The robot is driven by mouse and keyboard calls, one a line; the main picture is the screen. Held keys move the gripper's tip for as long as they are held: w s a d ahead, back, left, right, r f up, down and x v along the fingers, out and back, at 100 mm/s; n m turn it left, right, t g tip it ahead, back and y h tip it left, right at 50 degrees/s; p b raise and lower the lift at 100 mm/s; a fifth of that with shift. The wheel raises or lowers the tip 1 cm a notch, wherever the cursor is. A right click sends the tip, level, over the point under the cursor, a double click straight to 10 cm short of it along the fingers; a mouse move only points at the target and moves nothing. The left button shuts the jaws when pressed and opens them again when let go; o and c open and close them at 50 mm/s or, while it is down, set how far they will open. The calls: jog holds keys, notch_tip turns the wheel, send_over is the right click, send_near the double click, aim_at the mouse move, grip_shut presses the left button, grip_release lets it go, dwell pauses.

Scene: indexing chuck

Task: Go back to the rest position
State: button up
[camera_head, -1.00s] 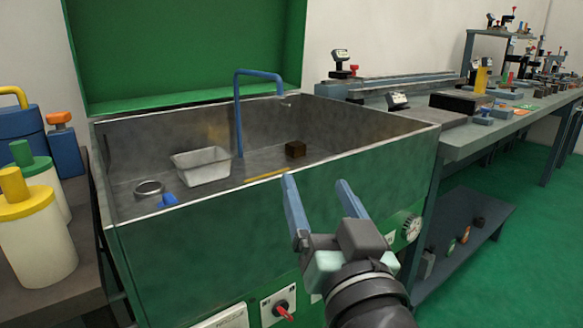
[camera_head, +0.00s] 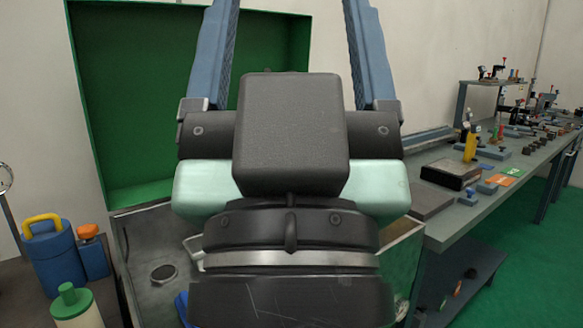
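My gripper (camera_head: 292,8) fills the middle of the head view, close to the camera and pointing up. Its two blue fingers stand wide apart with nothing between them, though their tips run out of the top of the picture. The gripper body hides most of the metal wash basin (camera_head: 147,240) behind it. A round dark ring-like item (camera_head: 163,273) shows in the basin's left part. A small piece of the pale tray (camera_head: 192,246) shows beside my wrist.
A workbench (camera_head: 460,213) with several tools and blocks runs away to the right. A blue can (camera_head: 52,255), an orange-capped blue bottle (camera_head: 92,257) and a green-lidded container (camera_head: 77,308) stand at the left. A green panel (camera_head: 150,100) rises behind the basin.

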notch_tip(320, 180, up, 18)
jog(key=p, duration=1.5)
jog(key=shift+f, duration=0.2)
